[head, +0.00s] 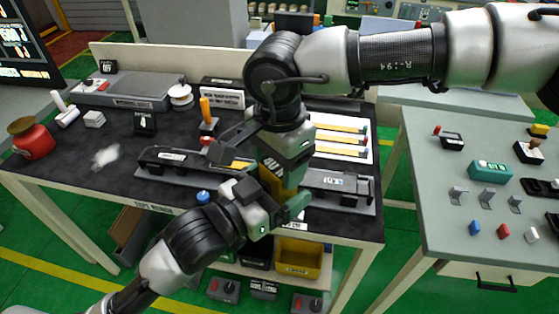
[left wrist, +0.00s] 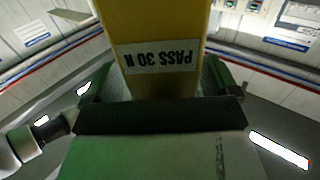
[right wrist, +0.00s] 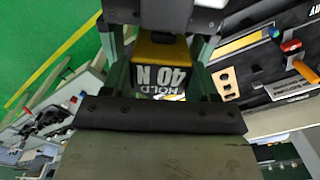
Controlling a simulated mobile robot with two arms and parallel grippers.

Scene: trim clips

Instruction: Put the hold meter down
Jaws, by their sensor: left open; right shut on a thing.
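The hold meter (head: 283,184) is a yellow block in the middle of the head view, above the front part of the black table. My right gripper (head: 284,168) comes from above and is shut on it. In the right wrist view the meter (right wrist: 160,52) shows a "HOLD 40 N" label between the fingers. My left gripper (head: 281,199) comes from below left, open, with its fingers around the lower part of the yellow block. The left wrist view shows a yellow block (left wrist: 160,25) labelled "PASS 30 N" between its fingers. The arms hide part of the meter.
A black rail (head: 168,168) runs along the table front behind the grippers. An orange-handled tool (head: 205,110), a red pot (head: 34,141) and a grey box (head: 125,92) stand on the black table (head: 75,165). A grey side table (head: 425,160) with small parts is at right.

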